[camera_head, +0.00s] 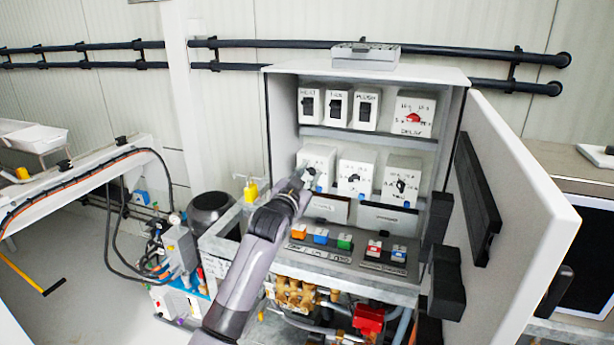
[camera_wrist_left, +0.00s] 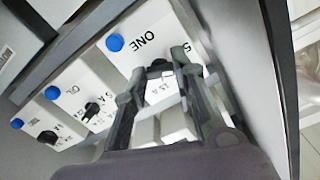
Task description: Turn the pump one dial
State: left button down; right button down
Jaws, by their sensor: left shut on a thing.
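The pump one dial box (camera_head: 319,156) is the leftmost white box on the middle shelf of the open cabinet. In the left wrist view its white face (camera_wrist_left: 147,50) reads "ONE" and has a blue button (camera_wrist_left: 115,43). My left gripper (camera_head: 303,179) is at the front of this box and partly covers its lower left. In the left wrist view my left gripper (camera_wrist_left: 158,80) is shut on the dark dial (camera_wrist_left: 160,67), which sits between its fingertips and is partly hidden. My right gripper is not in view.
Two similar dial boxes, a middle one (camera_head: 356,171) and a right one (camera_head: 402,180), stand beside it. Switches and a red delay dial (camera_head: 412,118) are above. Coloured buttons (camera_head: 320,236) are below. The open cabinet door (camera_head: 515,190) bounds the right side.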

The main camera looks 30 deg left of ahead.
pick_arm(q)
jog(key=shift+n, duration=0.6)
jog(key=c, duration=1.3)
grip_release()
jog(key=v, duration=1.2)
jog(key=shift+f, duration=0.1)
